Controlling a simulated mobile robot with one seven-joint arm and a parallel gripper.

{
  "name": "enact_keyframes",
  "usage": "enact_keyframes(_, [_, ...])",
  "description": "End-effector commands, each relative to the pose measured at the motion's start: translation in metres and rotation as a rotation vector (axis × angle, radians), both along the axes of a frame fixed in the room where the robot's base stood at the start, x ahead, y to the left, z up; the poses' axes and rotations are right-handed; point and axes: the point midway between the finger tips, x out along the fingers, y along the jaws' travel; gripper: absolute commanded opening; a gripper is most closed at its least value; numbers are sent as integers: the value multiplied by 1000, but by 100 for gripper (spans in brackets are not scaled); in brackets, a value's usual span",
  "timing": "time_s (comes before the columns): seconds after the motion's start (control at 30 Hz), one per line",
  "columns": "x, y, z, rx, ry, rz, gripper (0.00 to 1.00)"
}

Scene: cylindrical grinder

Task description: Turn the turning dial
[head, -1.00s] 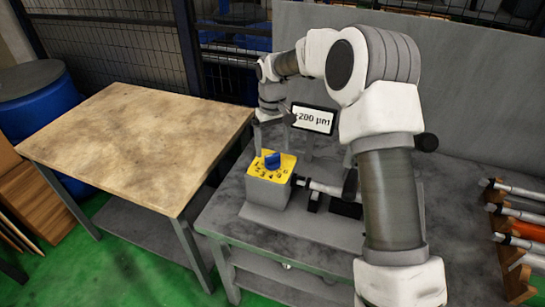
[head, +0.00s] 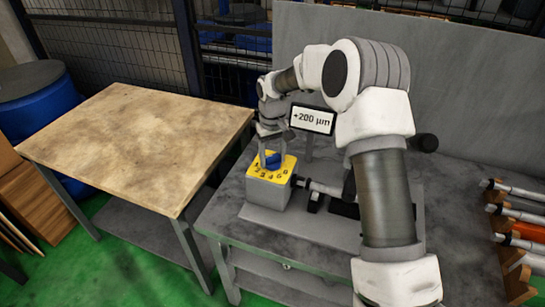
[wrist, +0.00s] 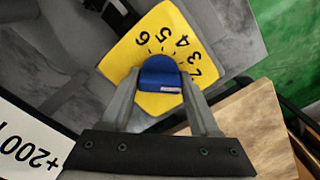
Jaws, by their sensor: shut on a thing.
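The turning dial (head: 273,160) is a blue knob on the yellow, numbered top of a grey box (head: 268,190). In the wrist view the blue dial (wrist: 160,75) sits between my two fingers, on the yellow plate (wrist: 150,45) with numbers 2 to 6 readable around it. My gripper (wrist: 160,88) comes from above and is shut on the dial, one finger on each side. In the head view my gripper (head: 272,152) partly covers the dial. A display (head: 312,119) behind reads +200 µm.
The grinder's shaft parts (head: 325,190) lie right of the box on the grey table (head: 225,215). A wooden-topped table (head: 130,140) stands to the left with a clear top. Several rods (head: 515,215) rest in a rack at the right.

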Motion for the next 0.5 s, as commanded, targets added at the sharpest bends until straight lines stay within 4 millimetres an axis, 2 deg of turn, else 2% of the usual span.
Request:
enact_keyframes(0.03, [0,0,0,0,0,0,22])
enact_keyframes(0.1, [0,0,0,0,0,0,9])
enact_keyframes(0.13, [0,0,0,0,0,0,7])
enact_keyframes(0.5, [0,0,1,0,-1,88,7])
